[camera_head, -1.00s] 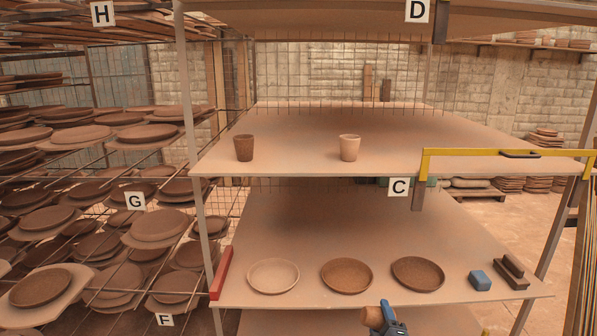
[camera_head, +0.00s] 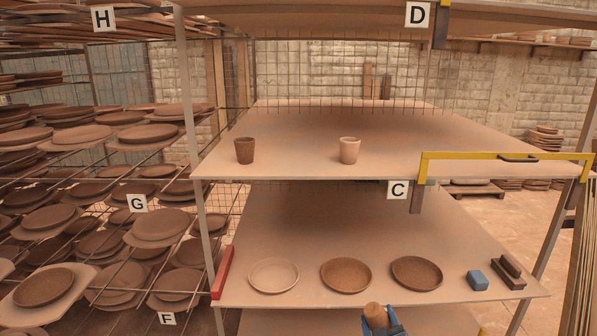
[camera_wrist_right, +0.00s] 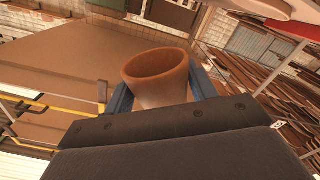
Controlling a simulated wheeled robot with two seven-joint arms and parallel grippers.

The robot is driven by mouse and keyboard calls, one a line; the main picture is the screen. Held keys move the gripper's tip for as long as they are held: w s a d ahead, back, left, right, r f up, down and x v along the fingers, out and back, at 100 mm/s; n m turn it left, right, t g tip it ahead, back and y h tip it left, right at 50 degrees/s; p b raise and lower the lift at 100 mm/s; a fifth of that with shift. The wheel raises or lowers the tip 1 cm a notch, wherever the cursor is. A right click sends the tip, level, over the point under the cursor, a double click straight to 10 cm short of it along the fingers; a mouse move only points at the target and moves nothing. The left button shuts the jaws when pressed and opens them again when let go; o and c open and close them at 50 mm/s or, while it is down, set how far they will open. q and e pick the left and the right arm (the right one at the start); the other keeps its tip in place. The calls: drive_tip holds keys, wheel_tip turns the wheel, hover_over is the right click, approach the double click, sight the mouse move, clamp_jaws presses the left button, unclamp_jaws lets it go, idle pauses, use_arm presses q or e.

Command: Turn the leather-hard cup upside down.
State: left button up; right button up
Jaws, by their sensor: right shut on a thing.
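My right gripper (camera_head: 378,325) is at the bottom of the head view, in front of the lower shelf's front edge. It is shut on a brown cup (camera_head: 375,310), of which only a small rounded end shows there. In the right wrist view the same cup (camera_wrist_right: 158,85) sits between the blue fingers, with its rim and hollow mouth seen at a slant. Two more cups stand on the upper shelf: a dark brown cup (camera_head: 244,151) and a pale cup (camera_head: 349,151). My left gripper is out of view.
A yellow frame (camera_head: 505,158) edges the upper shelf at right. Plate racks (camera_head: 100,210) stand left.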

drive_tip(key=shift+r+m+p, duration=0.15)
drive_tip(key=shift+m+p, duration=0.5)
drive_tip(key=shift+m, duration=0.45)
drive_tip(key=shift+m+p, duration=0.3)
drive_tip(key=shift+m, duration=1.5)
drive_tip(key=shift+f, duration=0.2)
